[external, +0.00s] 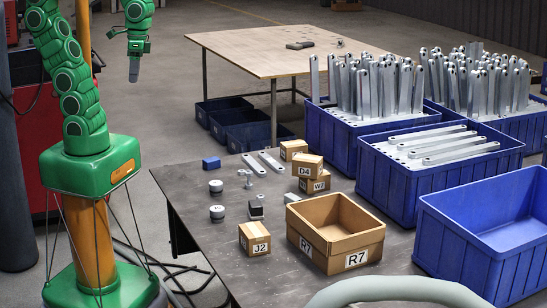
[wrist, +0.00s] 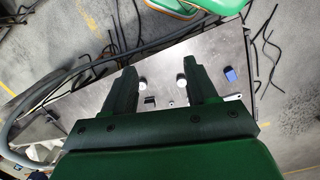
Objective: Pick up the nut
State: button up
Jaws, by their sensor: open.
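I cannot tell for sure which small part is the nut. In the external view a small shiny metal part (external: 246,179) lies on the dark table, between two squat pale-topped cylinders, the farther one (external: 216,187) and the nearer one (external: 217,213), and the flat bars. The wrist view shows both cylinders, the left one (wrist: 141,85) and the right one (wrist: 181,81), and a tiny bright part (wrist: 171,104) just below them. My gripper (external: 134,72) is open and empty, high beyond the table's left end. Its two dark fingers (wrist: 160,66) frame the table from above.
A blue block (external: 211,163), two flat metal bars (external: 263,163), a dark block (external: 256,209) and small cartons (external: 254,237) share the table. An open cardboard box (external: 365,237) stands to the right. Blue crates (external: 440,185) of brackets stand beyond the right side.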

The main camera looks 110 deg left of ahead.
jog(key=w+a+n+t, duration=0.2)
jog(key=w+a+n, duration=0.4)
jog(key=w+n, duration=0.25)
jog(key=n+t+y, duration=0.2)
jog(key=n+t, duration=0.1)
jog(key=n, duration=2)
send_over(243, 174)
jog(key=s, duration=0.5)
jog(key=shift+w+a+f, duration=0.15)
jog(key=shift+w+f, duration=0.4)
jog(key=shift+f, duration=6.4)
jog(key=shift+w+a+f, duration=0.15)
jog(key=shift+w+f, duration=0.4)
jog(key=shift+f, duration=6.45)
jog(key=shift+w+a+f, duration=0.15)
jog(key=shift+w+f, duration=0.4)
jog(key=shift+f, duration=6.4)
grip_shut()
